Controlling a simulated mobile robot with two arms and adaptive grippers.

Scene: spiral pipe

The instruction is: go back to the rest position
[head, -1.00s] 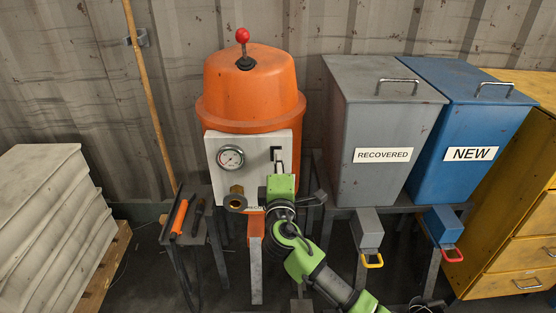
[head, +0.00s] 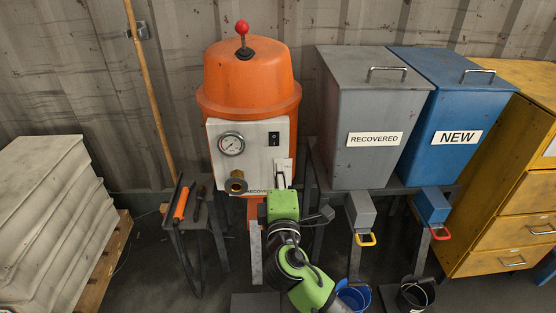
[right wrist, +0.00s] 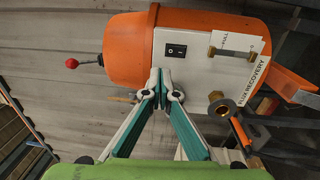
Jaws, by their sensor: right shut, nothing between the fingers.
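My right gripper (head: 284,188) is low in front of the orange machine (head: 250,80), near the lower right of its white panel (head: 262,140). In the right wrist view its two teal and grey fingers (right wrist: 161,88) meet at the tips with nothing between them. That view also shows the panel with a black switch (right wrist: 175,50), a sight tube with a card, and a brass outlet (right wrist: 221,106). My left gripper is in neither view.
A grey RECOVERED bin (head: 370,110) and blue NEW bin (head: 465,110) stand right of the machine. A blue bucket (head: 354,296) and a black bucket (head: 415,294) are below. A yellow cabinet (head: 510,190) stands far right. A tool stand (head: 205,222) is left.

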